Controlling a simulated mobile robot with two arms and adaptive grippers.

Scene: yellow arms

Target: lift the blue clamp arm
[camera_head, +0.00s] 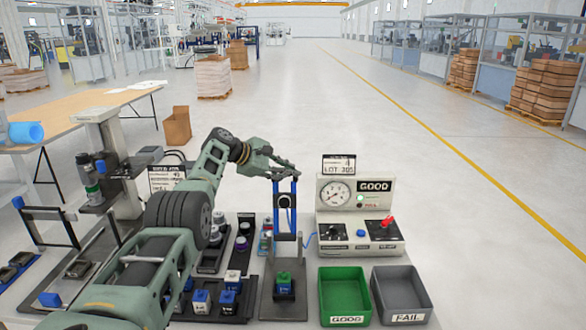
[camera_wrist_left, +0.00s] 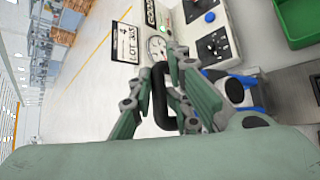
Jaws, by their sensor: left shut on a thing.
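The blue clamp arm (camera_head: 277,212) stands upright over a dark fixture base (camera_head: 268,306). A black cross handle joins its top ends. My left gripper (camera_head: 292,174) is at the top of the clamp arm. In the left wrist view my left gripper (camera_wrist_left: 163,90) has its fingers around the black handle (camera_wrist_left: 160,100), shut on it. Part of the blue arm (camera_wrist_left: 246,82) shows beyond the fingers there. A green-topped block (camera_head: 284,279) sits in the fixture below the clamp arm. My right gripper is in neither view.
A gauge box (camera_head: 390,249) with a dial and a red lever stands just right of the clamp. A green bin (camera_head: 343,277) and a grey bin (camera_head: 398,280) sit in front of it. Several small blocks and parts lie left of the fixture.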

